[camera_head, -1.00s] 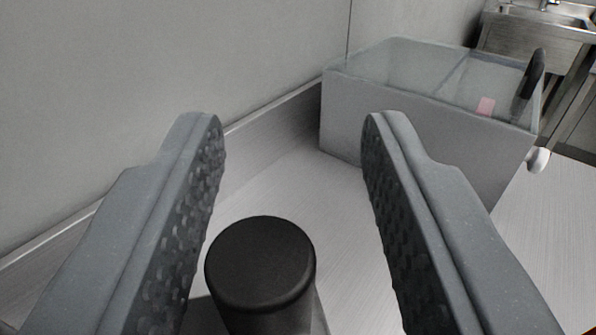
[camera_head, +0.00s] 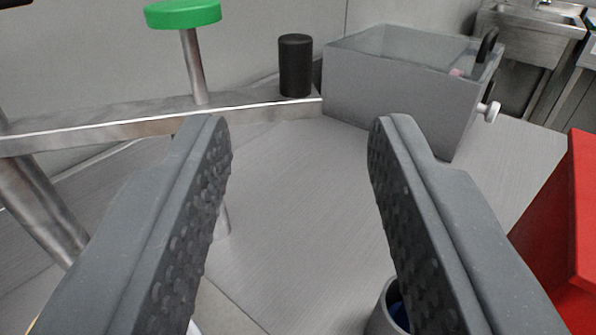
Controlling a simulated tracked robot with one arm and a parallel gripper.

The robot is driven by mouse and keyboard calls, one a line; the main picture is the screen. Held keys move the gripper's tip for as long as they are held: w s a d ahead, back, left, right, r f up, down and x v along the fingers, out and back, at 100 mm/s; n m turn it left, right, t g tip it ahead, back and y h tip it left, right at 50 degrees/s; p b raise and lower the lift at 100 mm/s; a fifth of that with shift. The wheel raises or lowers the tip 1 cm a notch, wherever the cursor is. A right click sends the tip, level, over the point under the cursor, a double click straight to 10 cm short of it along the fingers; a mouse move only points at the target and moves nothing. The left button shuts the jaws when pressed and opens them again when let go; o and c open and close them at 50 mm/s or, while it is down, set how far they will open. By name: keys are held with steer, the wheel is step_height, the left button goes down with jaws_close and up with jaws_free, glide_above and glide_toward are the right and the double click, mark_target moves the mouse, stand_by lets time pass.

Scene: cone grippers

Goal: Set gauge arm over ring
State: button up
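The gauge arm (camera_head: 120,125) is a flat metal bar running across the upper left. A black cylindrical knob (camera_head: 295,66) stands upright at its right end. A green disc on a metal post (camera_head: 183,14) rises from the bar. A grey round rim with blue inside (camera_head: 386,314) shows at the bottom, partly hidden by my right finger; I cannot tell if it is the ring. My gripper (camera_head: 298,135) is open and empty, with its fingers apart in front of and below the knob, touching nothing visible.
A grey open-topped box (camera_head: 400,90) with a black handle and white knob stands behind, right of the bar's end. A red object (camera_head: 560,220) is close on the right. A metal sink (camera_head: 535,35) is at the back. The bench middle is clear.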

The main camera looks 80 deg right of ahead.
steer(key=shift+s+a, duration=0.2)
steer(key=shift+a, duration=0.4)
